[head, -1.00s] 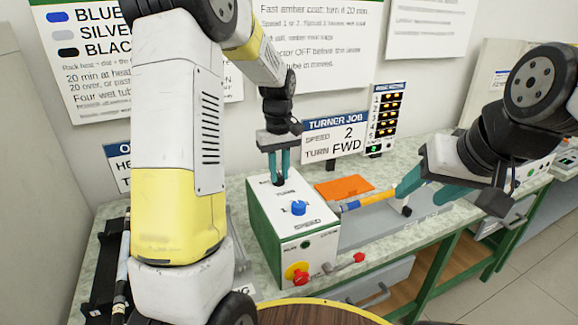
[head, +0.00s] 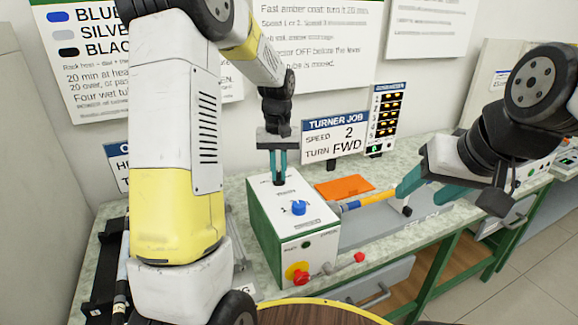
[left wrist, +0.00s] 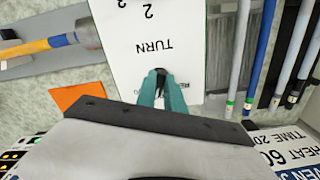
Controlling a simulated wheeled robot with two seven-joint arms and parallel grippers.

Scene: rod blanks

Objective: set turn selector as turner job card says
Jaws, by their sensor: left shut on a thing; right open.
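The turner box (head: 264,232) is white-topped with green sides. My left gripper (head: 279,180) points down at the back of its top. In the left wrist view its teal fingers (left wrist: 161,86) are shut on the small dark turn selector (left wrist: 160,72), beside the word TURN. The fingers hide most of the selector, so its setting cannot be read. The blue speed knob (head: 298,208) stands in front. My right gripper (head: 410,184) is open at the yellow and blue rod (head: 365,199).
An orange sheet (head: 343,188) lies behind the rod. A lit indicator panel (head: 386,118) stands beside the card. Several tubes (left wrist: 262,60) lie beside the box.

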